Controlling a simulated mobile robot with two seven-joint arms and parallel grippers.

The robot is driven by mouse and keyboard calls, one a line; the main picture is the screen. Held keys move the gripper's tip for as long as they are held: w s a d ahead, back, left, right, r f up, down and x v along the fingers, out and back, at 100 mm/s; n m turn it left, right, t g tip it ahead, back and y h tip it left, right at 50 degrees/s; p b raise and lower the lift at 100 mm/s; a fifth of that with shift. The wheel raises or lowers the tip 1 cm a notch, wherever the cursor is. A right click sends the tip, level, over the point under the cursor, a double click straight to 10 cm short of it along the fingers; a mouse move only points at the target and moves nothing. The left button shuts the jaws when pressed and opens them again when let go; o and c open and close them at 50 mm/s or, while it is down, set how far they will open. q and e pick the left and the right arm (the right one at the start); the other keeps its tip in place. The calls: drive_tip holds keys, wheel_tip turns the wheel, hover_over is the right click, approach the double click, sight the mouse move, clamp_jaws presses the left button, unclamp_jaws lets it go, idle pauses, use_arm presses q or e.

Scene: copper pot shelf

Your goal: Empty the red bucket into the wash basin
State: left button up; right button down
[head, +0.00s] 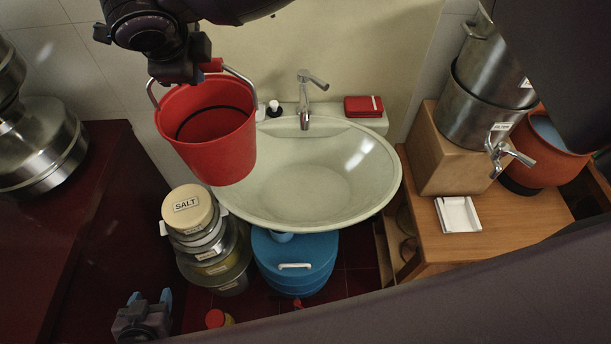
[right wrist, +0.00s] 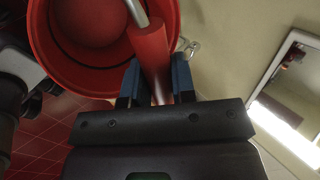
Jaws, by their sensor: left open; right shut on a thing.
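The red bucket (head: 212,145) hangs from its wire handle, about upright, and in the head view covers part of the left rim of the pale green wash basin (head: 310,195). A dark line runs around inside the bucket; I cannot tell what it holds. The basin bowl looks empty. My right gripper is shut on the red grip of the handle; in the right wrist view its blue fingers (right wrist: 157,85) sit on both sides of the red grip (right wrist: 150,55). My left gripper (head: 150,298) is open and empty, low at the bottom left, away from the bucket.
A tap (head: 305,95) stands behind the basin, with a red box (head: 363,106) beside it. Stacked tins (head: 200,230) and a blue lidded container (head: 293,265) stand below. A wooden table (head: 480,225) with a steel dispenser is on the right, a dark red counter on the left.

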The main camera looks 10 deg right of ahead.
drive_tip(key=shift+r, duration=0.15)
idle(0.3)
drive_tip(key=shift+r, duration=1.4)
